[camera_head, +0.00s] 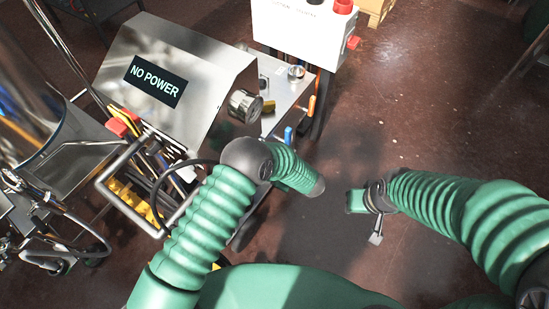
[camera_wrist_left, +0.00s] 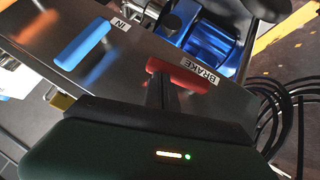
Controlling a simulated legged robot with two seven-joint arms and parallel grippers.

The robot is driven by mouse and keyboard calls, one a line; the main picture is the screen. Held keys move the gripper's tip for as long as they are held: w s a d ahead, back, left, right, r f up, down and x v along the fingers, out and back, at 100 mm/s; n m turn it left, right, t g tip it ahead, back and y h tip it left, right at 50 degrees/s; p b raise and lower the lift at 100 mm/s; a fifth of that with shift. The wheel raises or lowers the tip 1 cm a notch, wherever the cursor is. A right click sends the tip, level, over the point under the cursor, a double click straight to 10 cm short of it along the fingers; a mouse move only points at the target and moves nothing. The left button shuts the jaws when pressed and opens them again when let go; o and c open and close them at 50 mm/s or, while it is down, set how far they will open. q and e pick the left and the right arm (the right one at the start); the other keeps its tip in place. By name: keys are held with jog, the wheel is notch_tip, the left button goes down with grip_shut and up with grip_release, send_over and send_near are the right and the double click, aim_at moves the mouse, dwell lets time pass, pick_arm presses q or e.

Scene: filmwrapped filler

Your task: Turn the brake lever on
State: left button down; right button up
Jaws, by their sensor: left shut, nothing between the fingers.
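The red brake lever (camera_wrist_left: 190,76) shows in the left wrist view beside a white BRAKE label (camera_wrist_left: 200,73) on a dark metallic panel (camera_wrist_left: 130,62). My left gripper (camera_wrist_left: 160,92) is shut and empty, its fingers overlapping the left part of the red lever. I cannot tell whether they touch it. In the head view the red lever does not show, and my left arm's end is hard to make out. My right gripper (camera_head: 374,236) hangs over open floor, away from the machine; its jaws are too small to read.
A blue lever (camera_wrist_left: 83,43) sits by an IN label, with an orange lever (camera_wrist_left: 38,25) beyond it. Black cables (camera_wrist_left: 285,110) hang at the right. In the head view the metal cabinet reads NO POWER (camera_head: 154,81). A white box (camera_head: 305,32) stands behind. Floor at right is clear.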

pick_arm(q)
jog(key=shift+w+f, duration=0.4)
jog(key=shift+w, duration=0.05)
pick_arm(e)
jog(key=shift+w+d, duration=0.2)
jog(key=shift+d, duration=0.05)
jog(key=shift+a, duration=0.1)
pick_arm(q)
jog(key=shift+s+d+f, duration=0.1)
jog(key=shift+d, duration=0.05)
pick_arm(e)
jog(key=shift+r, duration=0.1)
